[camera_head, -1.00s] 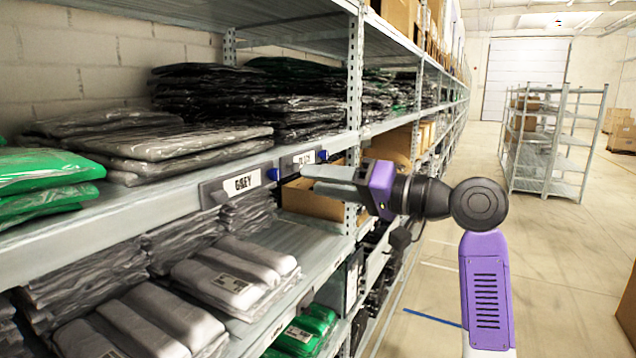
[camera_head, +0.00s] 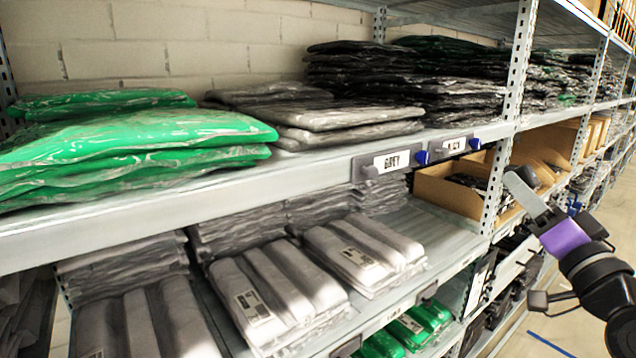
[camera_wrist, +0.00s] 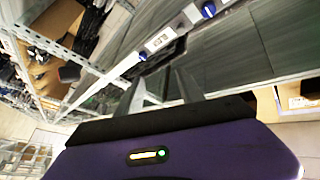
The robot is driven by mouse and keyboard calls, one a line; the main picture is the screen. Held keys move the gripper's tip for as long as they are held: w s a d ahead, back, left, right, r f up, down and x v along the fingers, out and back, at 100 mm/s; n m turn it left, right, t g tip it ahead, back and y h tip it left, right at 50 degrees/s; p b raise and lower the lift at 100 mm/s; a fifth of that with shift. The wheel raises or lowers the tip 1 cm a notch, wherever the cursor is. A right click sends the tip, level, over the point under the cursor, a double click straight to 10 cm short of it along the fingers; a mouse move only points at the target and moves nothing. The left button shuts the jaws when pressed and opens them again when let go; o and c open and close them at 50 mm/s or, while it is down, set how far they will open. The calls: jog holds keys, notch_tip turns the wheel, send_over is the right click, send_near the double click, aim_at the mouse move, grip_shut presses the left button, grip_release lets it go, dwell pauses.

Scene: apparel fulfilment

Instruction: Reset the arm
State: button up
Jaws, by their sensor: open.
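My gripper (camera_head: 524,190) is at the right of the head view, in front of the shelf rack and apart from it. It points up and to the left towards a rack upright. In the wrist view my gripper (camera_wrist: 160,84) shows its two grey fingers spread, with nothing between them. Beyond the fingers, the wrist view shows a shelf edge with a label (camera_wrist: 160,40) and blue clips.
The rack's upper shelf (camera_head: 250,184) bears green bags (camera_head: 130,140), grey bags (camera_head: 330,115) and black bags (camera_head: 420,85). Wrapped grey packs (camera_head: 270,290) lie on the lower shelf. A cardboard box (camera_head: 450,190) stands near the upright (camera_head: 512,120). Floor shows at lower right.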

jog(key=s+a+f+g+h, duration=0.1)
jog(key=s+a+f+h, duration=0.15)
jog(key=s+f, duration=0.6)
jog(key=s+a+f+h, duration=0.1)
jog(key=s+f+h, duration=0.2)
jog(key=s+f, duration=0.55)
jog(key=s+a+f+n+g+y, duration=0.1)
jog(key=s+a+f+n+g, duration=0.1)
jog(key=s+f, duration=0.3)
jog(key=s+a+f+n+g+y, duration=0.1)
jog(key=s+a+f, duration=0.4)
jog(key=s, duration=0.9)
jog(key=s+a+f+n+g+y, duration=0.1)
jog(key=s+f, duration=0.4)
jog(key=s, duration=0.5)
jog(key=shift+s+a+f+n+g+y, duration=0.25)
jog(key=shift+a+n+g+y, duration=0.1)
jog(key=shift+a+n+g, duration=0.7)
jog(key=shift+a, duration=0.1)
